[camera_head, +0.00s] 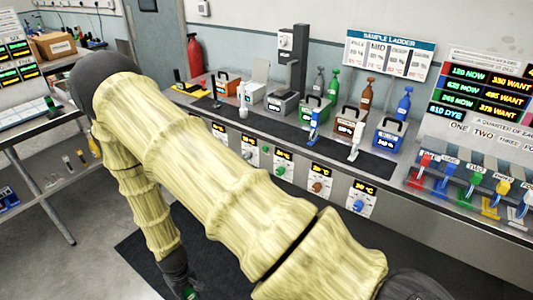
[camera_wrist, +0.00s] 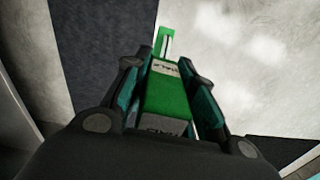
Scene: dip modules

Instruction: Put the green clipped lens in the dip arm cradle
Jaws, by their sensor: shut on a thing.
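The green clipped lens (camera_wrist: 166,95) is between the two dark fingers of my gripper (camera_wrist: 164,84) in the wrist view. My gripper is shut on it, and a narrow green end with a pale slot extends past the fingertips. In the head view my gripper hangs low at the bottom edge, with a bit of the green lens (camera_head: 190,293) showing. It is over the floor, well below and apart from the bench. Small upright dip arms, one blue (camera_head: 314,127) and one white (camera_head: 355,142), stand at the bench front. I cannot tell which one has the cradle.
The bench (camera_head: 455,212) carries orange, grey, green, brown and blue boxes, with bottles behind. A rack of coloured clips (camera_head: 466,185) is at the right. A side table (camera_head: 40,122) stands at the left. My arm hides part of the bench front. A dark mat (camera_head: 140,258) lies on the floor.

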